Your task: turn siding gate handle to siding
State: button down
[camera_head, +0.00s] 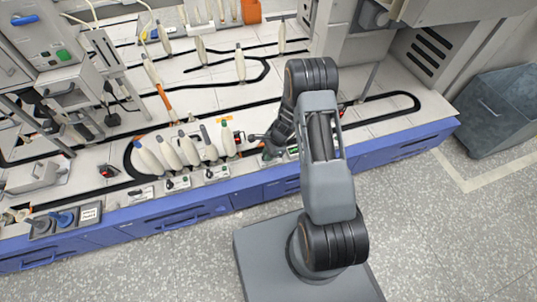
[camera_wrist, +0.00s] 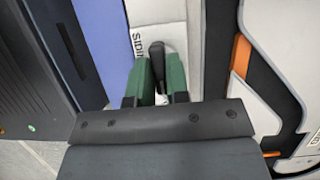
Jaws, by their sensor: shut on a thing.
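The siding gate handle (camera_wrist: 157,52) is a black lever on a pale plate (camera_wrist: 180,40) in the wrist view. Beside it is partly visible dark lettering beginning "SIDIN". My gripper (camera_wrist: 157,75) has green fingers, one on each side of the handle, and is shut on it. In the head view my gripper (camera_head: 270,153) is low at the front edge of the bench, right of the row of bobbins. There the handle is hidden by my gripper and arm.
Several cream bobbins (camera_head: 188,149) stand close left of my gripper. Small switch plates (camera_head: 178,183) line the front edge above blue drawers (camera_head: 188,214). A black track (camera_head: 395,97) loops over the white bench. A grey bin (camera_head: 500,110) stands on the floor at right.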

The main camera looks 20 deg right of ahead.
jog(key=n+g, duration=0.1)
jog(key=n, duration=0.1)
jog(key=n+g+p, duration=0.1)
jog(key=n, duration=0.2)
jog(key=shift+w+n, duration=0.2)
jog(key=shift+n, duration=0.1)
jog(key=n+h, duration=0.1)
jog(key=n, duration=0.2)
jog(key=n+g+h, duration=0.1)
jog(key=n, duration=0.1)
jog(key=shift+w+a+n+g, duration=0.1)
jog(key=shift+a+n+g, duration=0.1)
jog(key=shift+n+g, duration=0.15)
jog(key=shift+n, duration=0.25)
jog(key=c, duration=1.1)
grip_release()
jog(key=p+v, duration=0.4)
jog(key=v, duration=0.9)
jog(key=shift+r, duration=0.35)
jog(key=shift+w+a+r, duration=0.1)
jog(key=shift+w, duration=0.05)
